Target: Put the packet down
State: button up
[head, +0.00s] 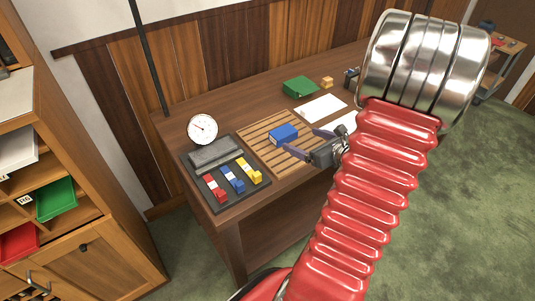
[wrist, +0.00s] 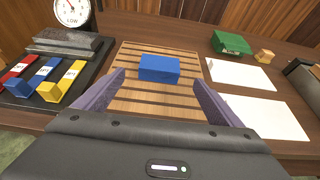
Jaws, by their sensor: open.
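The packet looks to be the blue block (head: 284,135) lying on a slatted wooden rack (head: 262,151) on the desk. It also shows in the wrist view (wrist: 159,68), flat on the slats (wrist: 135,104). My gripper (head: 308,142) is open, its two purple fingers spread wide. In the wrist view the fingers (wrist: 159,86) stand nearer to me than the packet, one toward each side, with a gap between them and it. Nothing is between the fingers.
Left of the rack is a dark tray (head: 223,202) with red, blue and yellow pieces, and a round dial (head: 202,130). White papers (head: 322,109), a green box (head: 299,86) and a small tan block (head: 326,82) lie to the right. Wooden panelling (head: 240,50) stands behind.

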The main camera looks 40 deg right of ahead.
jog(key=w+a+r+n+g+y, duration=0.1)
jog(key=a+r+n+g+y, duration=0.1)
jog(key=a+n, duration=0.5)
jog(key=w+a+r+n+g+y, duration=0.1)
jog(key=w+a+r+n+y, duration=0.2)
jog(key=a, duration=0.8)
jog(key=a+r+n+g+y, duration=0.2)
jog(key=a+n, duration=0.4)
jog(key=a, duration=0.3)
jog(key=s+a+r+n+g+h, duration=0.1)
jog(key=s+a+r+n, duration=0.3)
jog(key=n, duration=0.6)
jog(key=s+a+r+n+g+h, duration=0.1)
jog(key=s+a+r+n+h, duration=0.3)
jog(key=s+a+n, duration=0.3)
jog(key=n, duration=0.4)
jog(key=shift+s+a+r+g+h, duration=0.2)
jog(key=shift+g+h, duration=0.1)
jog(key=shift+g, duration=0.1)
